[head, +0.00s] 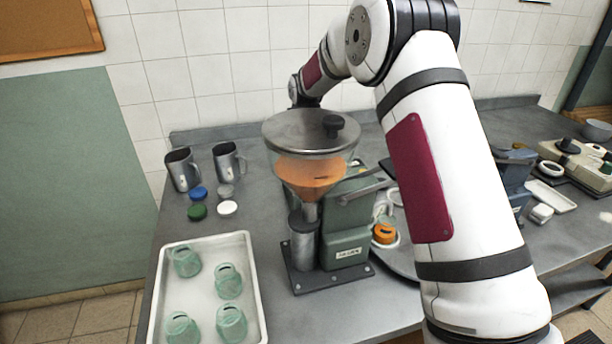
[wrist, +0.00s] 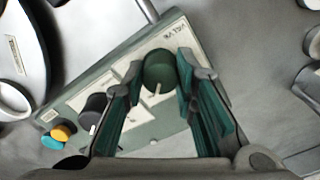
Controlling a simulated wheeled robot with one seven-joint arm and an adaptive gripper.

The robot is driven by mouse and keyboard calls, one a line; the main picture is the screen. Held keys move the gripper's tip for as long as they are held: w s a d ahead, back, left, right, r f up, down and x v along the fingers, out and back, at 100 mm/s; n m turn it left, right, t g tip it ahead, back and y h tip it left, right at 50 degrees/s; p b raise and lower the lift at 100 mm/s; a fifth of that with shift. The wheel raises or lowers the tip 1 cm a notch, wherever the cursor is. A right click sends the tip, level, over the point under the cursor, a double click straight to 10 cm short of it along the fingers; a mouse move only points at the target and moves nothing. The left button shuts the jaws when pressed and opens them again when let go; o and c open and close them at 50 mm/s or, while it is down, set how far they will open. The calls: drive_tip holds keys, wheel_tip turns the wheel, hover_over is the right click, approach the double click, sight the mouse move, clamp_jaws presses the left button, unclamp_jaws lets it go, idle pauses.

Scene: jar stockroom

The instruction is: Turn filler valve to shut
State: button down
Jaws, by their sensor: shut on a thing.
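The filler (head: 345,222) stands on the grey bench in the head view, a green body on a dark base plate. Its clear hopper (head: 312,170) holds orange filling under a metal lid. In the wrist view, its panel (wrist: 112,75) carries the word VALVE near a round dark green valve knob (wrist: 159,72). My gripper (wrist: 162,70) is shut on this knob, one finger on each side. A pale mark shows just below the knob; I cannot tell which setting it stands at. In the head view my gripper is hidden behind the filler.
A black knob (wrist: 95,106), an orange button (wrist: 63,131) and a teal button (wrist: 52,142) sit on the same panel. A white tray (head: 251,285) holds several green glass jars. Two metal jugs (head: 183,171) and several lids (head: 197,211) stand behind it.

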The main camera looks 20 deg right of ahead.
drive_tip(key=shift+n, duration=0.3)
drive_tip(key=n+b, duration=0.1)
drive_tip(key=n, duration=0.2)
drive_tip(key=shift+b, duration=0.3)
drive_tip(key=n+b, duration=0.1)
drive_tip(key=n, duration=0.8)
drive_tip(key=shift+n, duration=0.3)
drive_tip(key=shift+n+b, duration=0.3)
drive_tip(key=shift+n, duration=2)
drive_tip(key=c, duration=1.3)
unclamp_jaws()
